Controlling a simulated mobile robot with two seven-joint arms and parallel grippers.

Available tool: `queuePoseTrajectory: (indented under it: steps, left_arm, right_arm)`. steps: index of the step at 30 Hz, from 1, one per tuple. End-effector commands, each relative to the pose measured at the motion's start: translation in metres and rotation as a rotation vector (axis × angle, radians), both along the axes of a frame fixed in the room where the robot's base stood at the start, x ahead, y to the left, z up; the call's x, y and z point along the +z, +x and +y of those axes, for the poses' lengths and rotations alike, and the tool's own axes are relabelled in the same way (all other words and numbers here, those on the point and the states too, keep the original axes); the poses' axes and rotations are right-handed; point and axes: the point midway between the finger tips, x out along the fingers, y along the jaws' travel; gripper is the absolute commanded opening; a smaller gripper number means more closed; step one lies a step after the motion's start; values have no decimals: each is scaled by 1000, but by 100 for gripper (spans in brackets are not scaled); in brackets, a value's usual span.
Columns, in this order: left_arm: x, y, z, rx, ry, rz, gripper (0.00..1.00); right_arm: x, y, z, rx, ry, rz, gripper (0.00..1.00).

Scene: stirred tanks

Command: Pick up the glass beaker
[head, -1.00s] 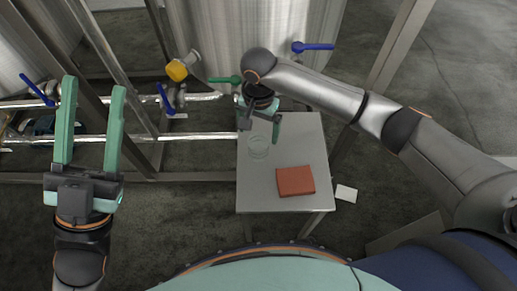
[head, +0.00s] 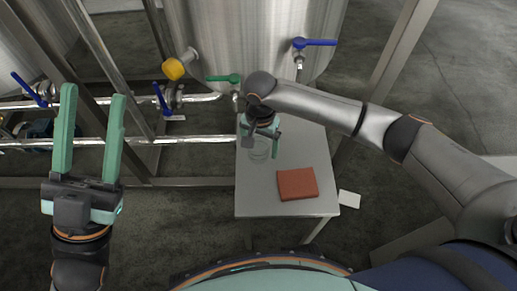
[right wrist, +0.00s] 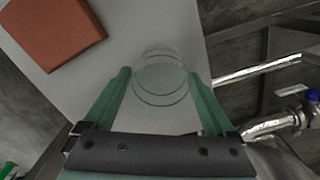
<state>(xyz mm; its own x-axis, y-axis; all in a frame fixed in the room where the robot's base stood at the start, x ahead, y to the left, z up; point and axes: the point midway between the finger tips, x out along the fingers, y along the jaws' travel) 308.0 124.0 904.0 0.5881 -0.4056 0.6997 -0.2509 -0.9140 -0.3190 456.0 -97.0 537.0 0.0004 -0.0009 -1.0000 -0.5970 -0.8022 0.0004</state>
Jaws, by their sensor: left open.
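The clear glass beaker (head: 260,149) stands upright on the small grey table (head: 285,206). In the right wrist view the beaker (right wrist: 161,78) shows as faint rings ahead of and between the two green fingers. My right gripper (head: 259,147) is open above the beaker, and its fingers partly cover it in the head view. It also shows in the right wrist view (right wrist: 159,88). I cannot tell whether the fingers touch the glass. My left gripper (head: 92,92) is open and empty, off to the left above the floor, away from the table.
A red-brown block or cloth (head: 297,184) lies on the table near the beaker. A steel tank (head: 245,40) stands behind, with a green valve handle (head: 222,78), a blue one (head: 318,42) and a yellow knob (head: 174,69). Pipes run left of the table. A white card (head: 349,198) lies on the floor.

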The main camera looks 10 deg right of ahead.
Motion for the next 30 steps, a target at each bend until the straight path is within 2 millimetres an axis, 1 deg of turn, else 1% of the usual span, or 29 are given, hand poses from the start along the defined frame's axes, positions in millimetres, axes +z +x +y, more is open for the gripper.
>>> queuePoseTrajectory:
  steps: [1,2,21,30]
  left_arm:
    - [0,0,0,-1,1,0,50]
    - [0,0,0,0,1,0,50]
    - [-1,0,0,1,5,1,50]
    - [1,0,0,2,6,0,50]
  right_arm:
    - [0,0,0,0,0,0,83]
    - [0,0,0,0,0,0,80]
    - [0,0,0,0,0,0,8]
    - [2,0,0,0,1,-1,7]
